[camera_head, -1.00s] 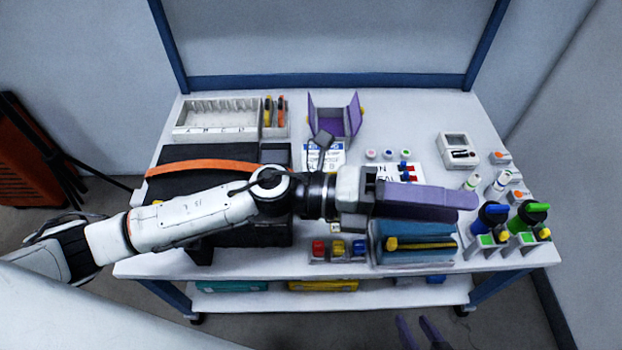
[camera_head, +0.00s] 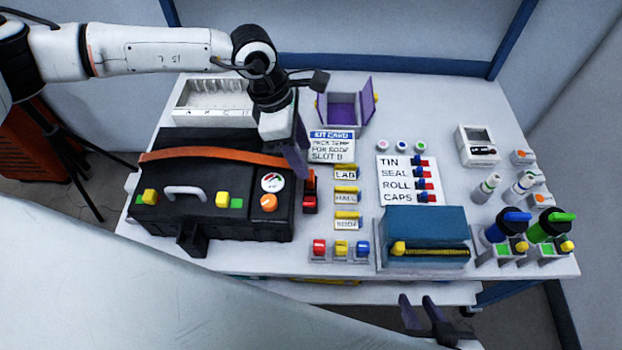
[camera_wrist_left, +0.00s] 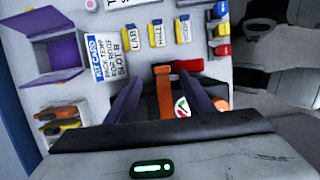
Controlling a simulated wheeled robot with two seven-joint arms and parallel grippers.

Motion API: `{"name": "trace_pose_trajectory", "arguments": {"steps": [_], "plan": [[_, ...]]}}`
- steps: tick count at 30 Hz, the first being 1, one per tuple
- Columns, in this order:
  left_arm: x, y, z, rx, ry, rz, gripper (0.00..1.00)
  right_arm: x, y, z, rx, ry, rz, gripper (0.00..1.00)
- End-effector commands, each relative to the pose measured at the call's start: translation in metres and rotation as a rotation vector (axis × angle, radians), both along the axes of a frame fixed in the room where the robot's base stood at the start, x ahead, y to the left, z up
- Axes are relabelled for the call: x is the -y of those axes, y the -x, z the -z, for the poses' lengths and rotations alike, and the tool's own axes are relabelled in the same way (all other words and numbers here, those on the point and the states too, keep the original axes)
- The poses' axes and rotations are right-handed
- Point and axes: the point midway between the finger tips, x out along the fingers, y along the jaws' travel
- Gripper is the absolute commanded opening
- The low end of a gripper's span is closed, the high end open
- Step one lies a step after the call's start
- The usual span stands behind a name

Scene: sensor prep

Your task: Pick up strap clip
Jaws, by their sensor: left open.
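The black case (camera_head: 215,215) lies at the left of the table with an orange strap (camera_head: 215,152) across its top. In the left wrist view, the strap's orange end (camera_wrist_left: 163,75) hangs over the case's side, with a red piece (camera_wrist_left: 187,65) beside it. The red piece also shows in the head view (camera_head: 310,204). Which of these is the strap clip I cannot tell for sure. My left gripper (camera_head: 301,168) points down at the case's right edge, open, its purple fingers on either side of the strap end and apart from it. My right gripper (camera_head: 418,306) is open and empty at the front.
A kit card (camera_head: 331,146) and an open purple box (camera_head: 345,107) lie near my left gripper. A white slotted tray (camera_head: 213,115) stands behind the case. Label blocks (camera_head: 346,197) and a blue pouch (camera_head: 425,228) stand to the right.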

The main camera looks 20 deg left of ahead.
Motion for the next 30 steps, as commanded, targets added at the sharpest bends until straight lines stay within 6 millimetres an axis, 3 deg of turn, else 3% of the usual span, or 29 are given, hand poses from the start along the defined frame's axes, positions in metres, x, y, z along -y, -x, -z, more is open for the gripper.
{"name": "trace_pose_trajectory", "arguments": {"steps": [5,13,22,23,30], "plan": [[0.004,0.0,0.013,-0.001,0.0,0.0,0.48,0.0,0.001,0.001,-0.002,-0.001,0.0,0.31],[0.012,0.0,0.051,-0.001,0.002,-0.002,0.48,0.0,0.001,0.001,-0.003,-0.001,0.0,0.31],[0.014,0.0,0.057,0.001,0.002,-0.001,0.48,0.0,0.001,0.002,-0.003,0.0,0.0,0.31],[0.014,0.0,0.057,0.001,0.002,-0.001,0.47,0.0,0.001,0.002,-0.003,0.0,0.0,0.31],[0.014,0.0,0.057,0.0,0.002,-0.001,0.06,0.0,0.001,0.002,-0.003,0.0,0.0,0.31]]}}
